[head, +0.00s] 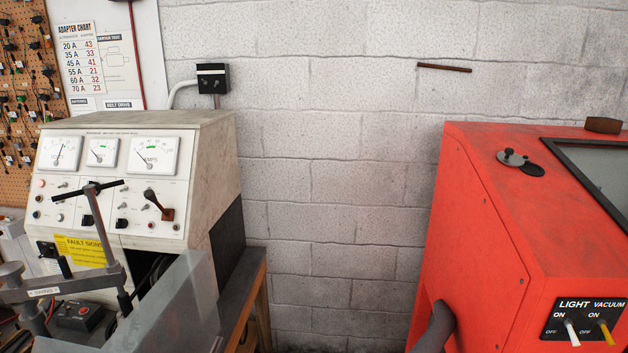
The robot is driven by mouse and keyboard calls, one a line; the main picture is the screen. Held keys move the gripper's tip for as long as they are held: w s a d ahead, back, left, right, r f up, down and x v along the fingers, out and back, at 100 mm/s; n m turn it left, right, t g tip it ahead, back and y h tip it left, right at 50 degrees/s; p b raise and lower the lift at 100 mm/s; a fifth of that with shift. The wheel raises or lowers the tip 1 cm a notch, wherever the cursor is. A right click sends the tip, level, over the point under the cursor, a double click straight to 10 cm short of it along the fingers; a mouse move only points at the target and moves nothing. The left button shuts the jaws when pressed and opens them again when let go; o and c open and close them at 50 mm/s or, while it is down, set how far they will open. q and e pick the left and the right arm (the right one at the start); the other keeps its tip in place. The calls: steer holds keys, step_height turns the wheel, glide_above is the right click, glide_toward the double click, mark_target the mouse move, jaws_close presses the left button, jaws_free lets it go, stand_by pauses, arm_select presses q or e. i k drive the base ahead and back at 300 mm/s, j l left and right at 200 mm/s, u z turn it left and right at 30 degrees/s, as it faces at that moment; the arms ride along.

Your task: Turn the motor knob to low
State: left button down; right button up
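A beige test bench (205,165) stands at the left with a sloped white control panel (100,208). A large dark knob with a brown handle (158,205) sits on the panel's right side, its handle slanting down to the right. Smaller black knobs (122,223) and several small switches and lights are on the same panel. The panel lettering is too small to read, so I cannot tell which knob is the motor knob or where low is marked. Neither of my grippers is in view.
A clamp stand with a T-handle (95,190) and a translucent grey guard (175,305) stand before the bench's lower part. A red cabinet (480,230) with light and vacuum switches (585,322) stands at the right. Between them is an open gap before the block wall.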

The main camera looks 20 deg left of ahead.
mark_target(88, 221)
steer(key=u, duration=2.05)
steer(key=i+j, duration=0.15)
steer(key=j, duration=0.45)
steer(key=i+j, duration=0.1)
steer(key=j, duration=0.5)
steer(key=i+j+z, duration=0.1)
steer(key=j, duration=0.5)
steer(key=i+j, duration=0.15)
steer(key=j, duration=0.45)
steer(key=i+j, duration=0.1)
steer(key=j, duration=0.55)
steer(key=i+j, duration=0.1)
steer(key=j, duration=0.5)
steer(key=z, duration=0.05)
